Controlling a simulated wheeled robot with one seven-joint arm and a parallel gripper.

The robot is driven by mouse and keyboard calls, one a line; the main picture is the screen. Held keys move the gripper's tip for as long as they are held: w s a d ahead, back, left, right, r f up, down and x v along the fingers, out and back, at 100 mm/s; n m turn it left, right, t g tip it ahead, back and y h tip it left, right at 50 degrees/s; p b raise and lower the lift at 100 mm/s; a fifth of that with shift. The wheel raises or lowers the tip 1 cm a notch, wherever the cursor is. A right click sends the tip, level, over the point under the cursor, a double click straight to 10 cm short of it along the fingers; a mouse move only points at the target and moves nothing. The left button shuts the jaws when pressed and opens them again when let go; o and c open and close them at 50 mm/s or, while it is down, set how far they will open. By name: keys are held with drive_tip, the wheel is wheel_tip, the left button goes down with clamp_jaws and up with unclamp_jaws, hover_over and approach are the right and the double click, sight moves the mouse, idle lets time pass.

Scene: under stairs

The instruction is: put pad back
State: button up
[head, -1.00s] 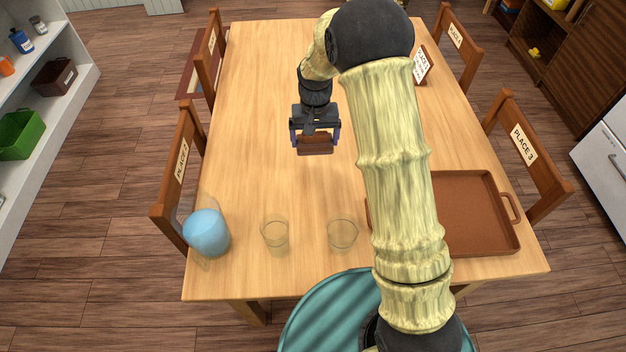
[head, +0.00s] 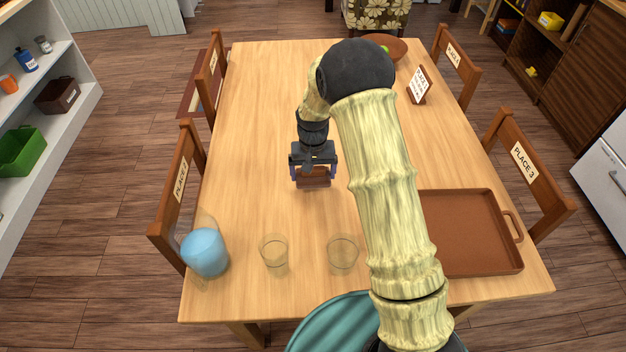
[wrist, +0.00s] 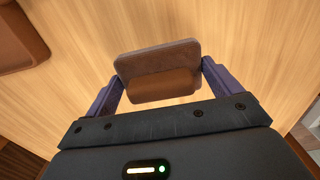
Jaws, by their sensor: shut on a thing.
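A brown pad (wrist: 158,58) with a thicker, lighter brown block on it is between the two bluish fingers of my gripper (wrist: 162,86) in the wrist view. The fingers are shut on the block's two ends. In the head view the pad (head: 313,182) hangs below my gripper (head: 313,174), over the middle of the wooden table (head: 250,130). I cannot tell how high above the table top it is. My arm covers part of the table to the right.
A brown tray (head: 470,230) lies at the table's near right. Two clear glasses (head: 274,255) (head: 342,254) and a blue-filled vessel (head: 205,252) stand along the near edge. A sign (head: 419,85) and a bowl (head: 385,50) stand at the far right. Labelled chairs flank the table.

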sight(313, 175)
drive_tip(key=shift+f, duration=1.8)
drive_tip(key=shift+f, duration=0.15)
drive_tip(key=o, duration=0.7)
wheel_tip(313, 175, up, 12)
drive_tip(key=shift+r, duration=0.15)
